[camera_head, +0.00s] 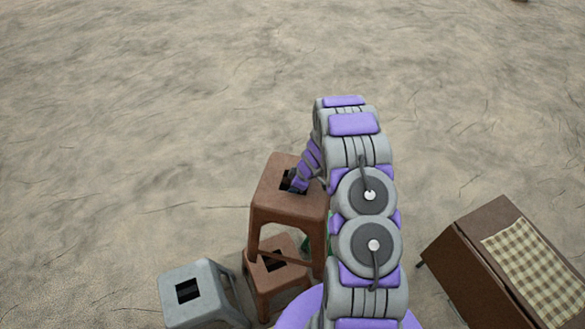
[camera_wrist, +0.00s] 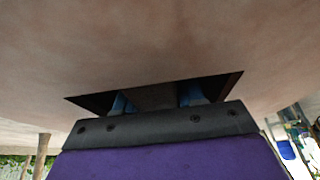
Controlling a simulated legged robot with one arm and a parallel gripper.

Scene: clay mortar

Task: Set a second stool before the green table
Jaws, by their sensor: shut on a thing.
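A brown stool (camera_head: 275,205) hangs upright from my gripper (camera_head: 293,182), which is shut on it at the dark slot in its seat. In the wrist view the seat (camera_wrist: 150,45) fills the upper part, and the blue fingers of my gripper (camera_wrist: 157,99) reach into the slot. The held stool looks raised and overlaps a second brown stool (camera_head: 290,281) below it. A grey stool (camera_head: 207,298) stands to the left of that one. Only a sliver of green (camera_head: 305,243) shows beside my arm; I cannot tell whether it is the green table.
A brown table or box (camera_head: 455,270) with a checked cloth (camera_head: 535,268) stands at the lower right. The sandy ground ahead and to the left is clear. Blurred items show at the right edge of the wrist view.

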